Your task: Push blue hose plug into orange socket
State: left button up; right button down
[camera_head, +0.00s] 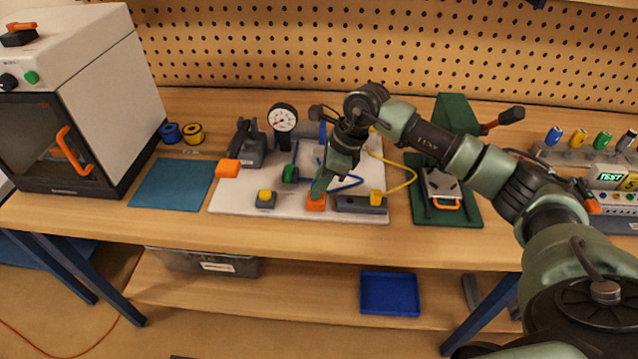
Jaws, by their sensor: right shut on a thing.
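The orange socket (316,204) stands near the front edge of the white board (235,208), just right of its middle. My right gripper (321,187) reaches down from the right and points at the socket from directly above. It is shut on the blue hose plug, which its fingers hide. The blue hose (345,187) runs out beside the fingertips, and part of it rises behind a green knob. I cannot tell whether the plug touches the socket or how deep it sits. My left gripper is not in view.
A teal mat (172,184) lies empty.

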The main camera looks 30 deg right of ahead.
jog(key=shift+f+b, duration=0.2)
jog(key=shift+b, duration=0.15)
dwell(0.4)
jog(key=c, duration=1.4)
grip_release()
jog(key=shift+c, duration=0.2)
jog(key=shift+r+p, duration=1.65)
jog(key=shift+r, duration=1.15)
